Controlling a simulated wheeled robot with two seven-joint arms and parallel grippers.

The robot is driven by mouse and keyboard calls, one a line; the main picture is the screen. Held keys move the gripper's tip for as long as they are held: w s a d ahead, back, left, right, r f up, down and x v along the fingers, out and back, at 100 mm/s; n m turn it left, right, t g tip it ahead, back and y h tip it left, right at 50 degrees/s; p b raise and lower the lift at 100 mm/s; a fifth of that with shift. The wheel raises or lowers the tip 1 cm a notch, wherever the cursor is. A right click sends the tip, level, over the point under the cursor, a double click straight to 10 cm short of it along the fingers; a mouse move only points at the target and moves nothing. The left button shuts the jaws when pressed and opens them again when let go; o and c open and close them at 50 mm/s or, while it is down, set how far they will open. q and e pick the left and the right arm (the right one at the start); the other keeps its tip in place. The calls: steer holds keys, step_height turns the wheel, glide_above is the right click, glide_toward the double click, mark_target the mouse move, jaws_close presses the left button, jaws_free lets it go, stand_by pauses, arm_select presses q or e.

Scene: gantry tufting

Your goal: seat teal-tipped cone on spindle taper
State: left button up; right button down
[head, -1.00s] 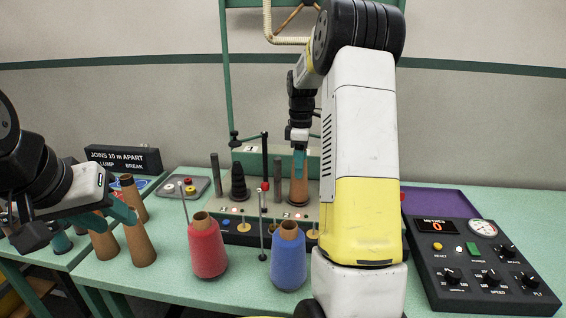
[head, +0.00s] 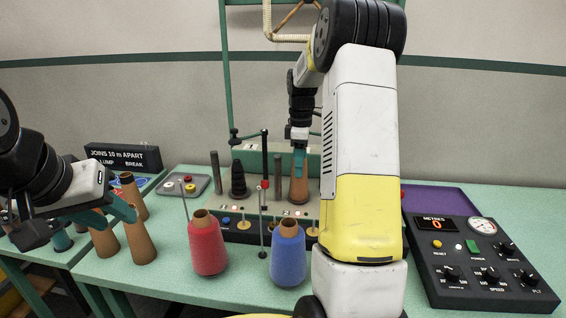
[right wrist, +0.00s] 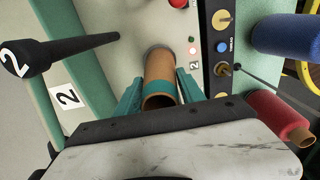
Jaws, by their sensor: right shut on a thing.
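The brown cone with a teal band (right wrist: 158,88) is between the teal fingers of my right gripper (right wrist: 160,92), which is shut on it. In the head view my right gripper (head: 300,162) holds the cone (head: 313,180) upright over the machine's second station. The cone's lower end is at a dark round base there; the spindle taper is hidden, so I cannot tell whether the cone is fully down. My left gripper (head: 122,208) is at the far left among brown cones, and its jaw gap is unclear.
Brown cones (head: 140,245) stand at the left. A red yarn cone (head: 207,245) and a blue yarn cone (head: 288,258) stand before the machine. A dark spindle (head: 238,180) is left of my cone. A control box (head: 470,265) lies at the right.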

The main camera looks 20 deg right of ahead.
steer(key=shift+f, duration=0.1)
steer(key=c, duration=0.6)
jaws_free()
steer(key=shift+c, duration=0.2)
step_height(320, 180, up, 8)
steer(key=s+a+r+m+t, duration=0.2)
steer(key=s+a+r+m, duration=0.1)
steer(key=s+a+r, duration=0.3)
steer(key=s+a+f+m+t+y, duration=0.1)
steer(key=s+a+m, duration=0.3)
steer(key=s, duration=0.6)
steer(key=s+a+f+m+t+y, duration=0.1)
steer(key=s+a+m, duration=0.4)
steer(key=s, duration=0.6)
steer(key=shift+s+f+t, duration=0.25)
steer(key=shift+f+t, duration=0.2)
steer(key=shift+t, duration=0.65)
